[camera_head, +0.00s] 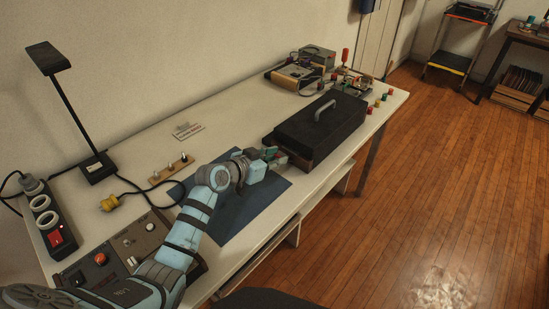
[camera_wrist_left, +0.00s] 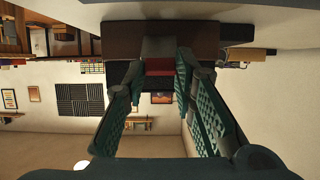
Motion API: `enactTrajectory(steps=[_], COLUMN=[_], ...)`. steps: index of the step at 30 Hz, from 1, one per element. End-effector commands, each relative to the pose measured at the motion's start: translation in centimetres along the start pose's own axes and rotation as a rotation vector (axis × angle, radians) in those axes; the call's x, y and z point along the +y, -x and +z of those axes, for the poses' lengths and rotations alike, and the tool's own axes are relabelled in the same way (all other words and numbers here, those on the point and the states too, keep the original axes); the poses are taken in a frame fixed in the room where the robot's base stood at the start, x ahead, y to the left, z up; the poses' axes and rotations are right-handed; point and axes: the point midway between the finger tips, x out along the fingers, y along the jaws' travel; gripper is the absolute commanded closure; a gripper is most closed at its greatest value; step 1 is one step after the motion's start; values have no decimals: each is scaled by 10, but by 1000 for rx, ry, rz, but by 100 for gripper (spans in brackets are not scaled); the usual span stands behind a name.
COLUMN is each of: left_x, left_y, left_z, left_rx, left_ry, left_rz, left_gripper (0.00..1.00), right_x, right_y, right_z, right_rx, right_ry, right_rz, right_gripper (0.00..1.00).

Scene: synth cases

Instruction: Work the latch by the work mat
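A black case (camera_head: 322,128) with a grey handle on its lid stands at the far edge of the dark blue work mat (camera_head: 245,208). Its lid looks shut. In the left wrist view a grey latch with a red part (camera_wrist_left: 158,67) shows on the brown and dark case front (camera_wrist_left: 118,38). My left gripper (camera_head: 274,155) is at the end of the case that faces the mat. Its teal fingers (camera_wrist_left: 158,78) are apart, one on each side of the latch; I cannot tell whether either touches it. My right gripper is not in view.
A control panel (camera_head: 116,257), a power strip (camera_head: 50,222) and a black lamp (camera_head: 75,112) stand at the left. A small wooden rack (camera_head: 172,170) lies behind the mat. Electronic boxes (camera_head: 298,75) and several coloured pieces are beyond the case. The mat is bare.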

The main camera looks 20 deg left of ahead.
Motion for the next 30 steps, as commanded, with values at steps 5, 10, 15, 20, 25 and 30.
enactTrajectory(steps=[5,10,15,20,25,30], left_x=[0,0,0,1,1,1], left_y=[0,1,1,-2,-7,-14], left_z=[0,-5,-13,-23,-30,-35], left_rx=[-1,-22,-91,-195,-325,-444], left_ry=[0,0,1,3,2,1], left_rz=[0,0,1,2,2,2], left_gripper=[100,100,100,100,100,100], right_x=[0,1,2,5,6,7], right_y=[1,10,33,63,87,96], right_z=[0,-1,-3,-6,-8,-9], right_rx=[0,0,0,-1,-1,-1], right_ry=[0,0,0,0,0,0], right_rz=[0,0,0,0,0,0], right_gripper=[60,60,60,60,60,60])
